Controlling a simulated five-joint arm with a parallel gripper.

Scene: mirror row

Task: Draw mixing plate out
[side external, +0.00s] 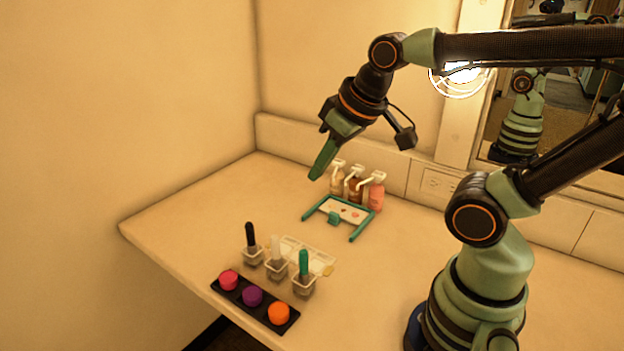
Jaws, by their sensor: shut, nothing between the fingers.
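The mixing plate (342,208) is a small white plate with a few coloured smudges, lying inside a teal U-shaped frame (367,224) on the counter. A teal tab (333,219) stands at its near edge. My gripper (319,171) is shut and empty, pointing down in the air above the frame's left end, apart from the plate. The plate's far edge is close to the bottles behind it.
Three pump bottles (375,192) stand behind the frame. In front are a clear tray (309,255), three small cups holding upright tools (304,285), and a black tray (225,286) of pink, purple and orange pots. The counter's left side (180,220) is clear. A wall mirror (560,110) is at right.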

